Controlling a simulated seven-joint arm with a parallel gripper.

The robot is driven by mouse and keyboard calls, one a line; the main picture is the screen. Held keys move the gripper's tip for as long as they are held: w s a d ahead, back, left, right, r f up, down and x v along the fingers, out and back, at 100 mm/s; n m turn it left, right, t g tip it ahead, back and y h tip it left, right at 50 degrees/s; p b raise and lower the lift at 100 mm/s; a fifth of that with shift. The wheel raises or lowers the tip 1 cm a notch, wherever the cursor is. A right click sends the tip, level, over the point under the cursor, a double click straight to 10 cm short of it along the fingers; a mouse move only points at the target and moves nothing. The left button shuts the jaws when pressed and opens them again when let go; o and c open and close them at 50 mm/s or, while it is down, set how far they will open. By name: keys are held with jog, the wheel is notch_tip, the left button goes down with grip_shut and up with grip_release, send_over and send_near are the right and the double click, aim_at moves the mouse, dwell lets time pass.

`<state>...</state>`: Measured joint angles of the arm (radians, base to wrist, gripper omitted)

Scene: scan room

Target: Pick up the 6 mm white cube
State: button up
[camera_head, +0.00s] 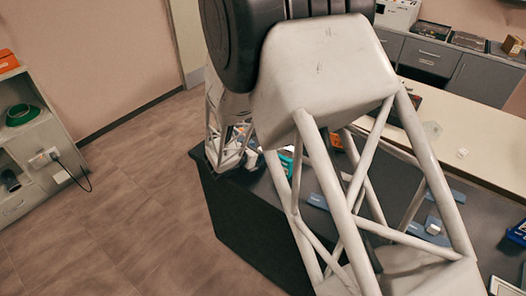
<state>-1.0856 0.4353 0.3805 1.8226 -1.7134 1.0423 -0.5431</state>
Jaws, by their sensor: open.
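I cannot pick out the 6 mm white cube with certainty. A small white block (433,226) rests on a blue-grey piece on the dark table, seen through the struts of my arm. Another small white piece (252,159) shows near the table's far left corner, beside my white lattice link. My gripper is not clearly visible; my large white arm link and black joint cover the middle of the view and hide much of the table.
The dark table (240,220) has blue-grey flat pieces (318,201), a teal item (287,159) and a blue box (517,232) on it. A pale counter (470,140) stands behind. A shelf (50,165) is at left. The floor (130,215) between is clear.

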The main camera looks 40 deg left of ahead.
jog(key=shift+w+f, duration=0.2)
jog(key=shift+w, duration=0.2)
jog(key=c, duration=1)
jog(key=shift+r, duration=0.2)
notch_tip(320, 180, up, 10)
jog(key=shift+f, duration=0.15)
dwell(0.3)
dwell(0.5)
